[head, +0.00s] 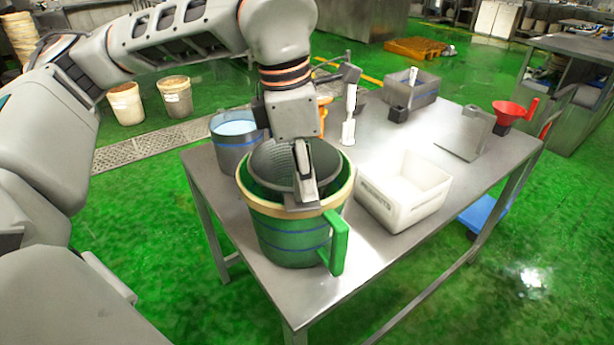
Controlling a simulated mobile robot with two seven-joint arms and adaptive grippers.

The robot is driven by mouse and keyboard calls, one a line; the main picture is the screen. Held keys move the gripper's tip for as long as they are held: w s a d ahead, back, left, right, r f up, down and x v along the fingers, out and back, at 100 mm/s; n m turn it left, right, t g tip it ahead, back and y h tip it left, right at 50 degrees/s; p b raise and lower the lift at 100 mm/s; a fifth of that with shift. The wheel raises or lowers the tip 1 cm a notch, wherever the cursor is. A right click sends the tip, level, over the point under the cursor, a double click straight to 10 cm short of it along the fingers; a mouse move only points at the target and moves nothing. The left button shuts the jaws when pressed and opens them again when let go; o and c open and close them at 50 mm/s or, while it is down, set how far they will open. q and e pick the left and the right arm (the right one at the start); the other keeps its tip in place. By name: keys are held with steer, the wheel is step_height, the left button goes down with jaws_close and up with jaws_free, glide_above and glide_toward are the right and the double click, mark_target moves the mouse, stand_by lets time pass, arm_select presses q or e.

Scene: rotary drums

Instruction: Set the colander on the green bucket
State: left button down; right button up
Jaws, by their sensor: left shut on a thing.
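The green bucket (285,237) stands on the near left part of the steel table, with a cream rim, blue bands and a green handle on its right. The grey perforated colander (270,160) is at the bucket's mouth, inside the rim as seen from here. My left gripper (303,196) comes down from above and is shut on the colander at its near right side. The gripper hides part of the colander and of the rim, so I cannot tell whether the colander rests on the bucket. My right gripper is not in view.
A grey container with light blue contents (236,140) stands close behind the bucket. A white box (403,190) is to its right. Farther back are a grey bin (412,88), a metal plate stand (467,137) and a red funnel (511,111). The table's middle right is clear.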

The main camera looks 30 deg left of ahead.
arm_select(q)
steer(key=shift+f, duration=0.25)
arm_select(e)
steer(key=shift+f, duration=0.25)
arm_select(q)
steer(key=c, duration=1.9)
jaws_free()
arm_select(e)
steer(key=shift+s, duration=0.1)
arm_select(q)
steer(key=r, duration=0.4)
steer(key=s+r, duration=0.1)
steer(key=r, duration=0.3)
steer(key=a+r, duration=0.1)
steer(key=r, duration=0.3)
steer(key=shift+s+a, duration=0.1)
steer(key=shift+s, duration=0.1)
steer(key=shift+f, duration=0.1)
